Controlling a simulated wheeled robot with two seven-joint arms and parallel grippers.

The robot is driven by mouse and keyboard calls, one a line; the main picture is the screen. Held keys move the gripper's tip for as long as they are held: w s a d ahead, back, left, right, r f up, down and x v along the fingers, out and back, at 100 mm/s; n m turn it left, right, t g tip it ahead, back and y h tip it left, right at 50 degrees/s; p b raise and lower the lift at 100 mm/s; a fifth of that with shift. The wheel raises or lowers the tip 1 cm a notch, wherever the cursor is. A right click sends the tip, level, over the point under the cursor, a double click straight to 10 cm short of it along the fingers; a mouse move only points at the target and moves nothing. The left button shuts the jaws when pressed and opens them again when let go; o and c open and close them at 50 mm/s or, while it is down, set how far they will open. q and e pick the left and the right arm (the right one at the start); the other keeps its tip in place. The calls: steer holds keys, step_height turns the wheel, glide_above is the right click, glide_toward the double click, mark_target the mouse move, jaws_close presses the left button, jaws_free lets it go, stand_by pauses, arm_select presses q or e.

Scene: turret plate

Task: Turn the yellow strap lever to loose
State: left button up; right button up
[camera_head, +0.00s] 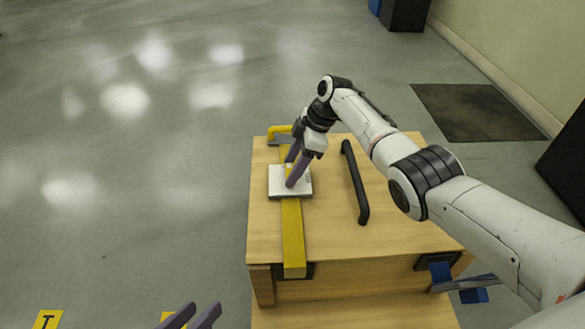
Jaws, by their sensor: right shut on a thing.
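The yellow strap (292,240) runs over the top of a wooden crate (390,240) and hangs at its front edge. A white square plate (275,181) sits on the strap. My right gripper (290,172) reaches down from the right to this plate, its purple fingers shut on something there. I take it to be the strap lever, but the fingers hide it and its angle cannot be told. My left gripper (194,313) shows only its purple fingertips at the bottom edge, apart and empty, left of the crate.
A black bar handle (355,182) stands on the crate top right of the strap. A yellow bent handle (279,129) is at the far left corner. Blue-and-black latch parts (441,271) are on the front right. Yellow floor markers (46,319) lie lower left. The left floor is clear.

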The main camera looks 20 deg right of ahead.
steer(key=o, duration=1)
steer(key=shift+o, duration=0.2)
steer(key=shift+p+v, duration=0.8)
steer(key=shift+v, duration=0.35)
arm_select(q)
steer(key=a+f+g+y+p, duration=0.1)
steer(key=p, duration=0.1)
steer(key=s+a+f+y+p, duration=0.1)
steer(key=a+f, duration=0.1)
steer(key=shift+s+f+g+p, duration=0.1)
steer(key=shift+f+g+p, duration=0.2)
steer(key=shift+g+p, duration=0.1)
arm_select(e)
steer(key=v, duration=0.8)
